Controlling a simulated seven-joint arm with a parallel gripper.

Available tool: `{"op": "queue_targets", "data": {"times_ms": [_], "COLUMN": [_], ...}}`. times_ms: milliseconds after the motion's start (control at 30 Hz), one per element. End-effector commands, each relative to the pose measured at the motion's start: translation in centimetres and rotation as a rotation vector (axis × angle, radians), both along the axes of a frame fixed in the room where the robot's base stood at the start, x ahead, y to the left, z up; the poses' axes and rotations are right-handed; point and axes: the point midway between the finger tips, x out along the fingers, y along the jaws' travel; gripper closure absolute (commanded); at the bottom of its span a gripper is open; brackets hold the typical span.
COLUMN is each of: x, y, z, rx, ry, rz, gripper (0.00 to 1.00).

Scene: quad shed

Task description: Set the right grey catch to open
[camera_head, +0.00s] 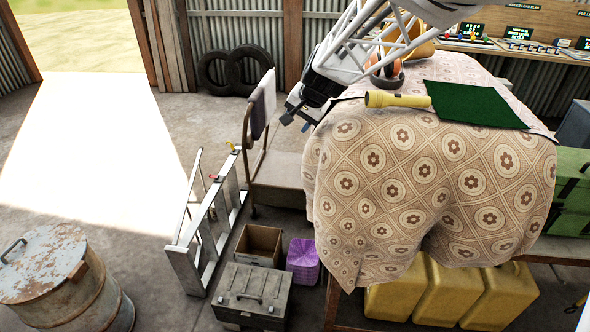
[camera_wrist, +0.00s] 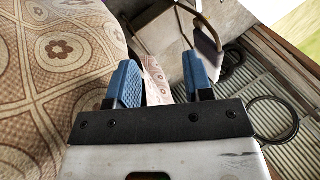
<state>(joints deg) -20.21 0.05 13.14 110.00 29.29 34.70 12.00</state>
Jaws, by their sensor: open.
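My gripper (camera_head: 294,117) is at the left edge of the patterned cloth, in the air, clear of the floor boxes. In the wrist view its two blue fingers (camera_wrist: 160,80) are apart, with nothing held between them. A grey lidded box (camera_head: 228,281) with a handle on top stands on the floor at the bottom centre of the head view, well below my gripper. I cannot clearly make out a right grey catch on it or elsewhere, nor tell how it is set. The grey box cannot be made out in the wrist view.
The patterned cloth (camera_head: 345,185) covers a large bulky shape; a yellow torch (camera_head: 385,99) and a green mat (camera_head: 470,104) lie on it. A draped trolley (camera_head: 275,168), step ladder (camera_head: 190,262), open brown box (camera_head: 259,241) and purple crate (camera_head: 303,262) stand nearby.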

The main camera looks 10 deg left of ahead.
Motion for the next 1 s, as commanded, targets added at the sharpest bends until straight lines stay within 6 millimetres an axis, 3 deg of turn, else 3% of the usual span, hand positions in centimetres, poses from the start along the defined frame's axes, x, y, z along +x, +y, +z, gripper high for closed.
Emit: {"op": "queue_targets", "data": {"times_ms": [200,500,767,1000], "x": [2.6,4.3,4.1,2.4], "y": [3.3,6.6,8.6,10.0], "z": [-7.6,-19.6,-30.8,-41.4], "rx": [-0.042,-0.126,-0.204,-0.273], "ry": [0.041,0.092,0.131,0.163], "rz": [-0.003,0.006,0.030,0.062], "gripper": [0.53,0.53,0.53,0.53]}}
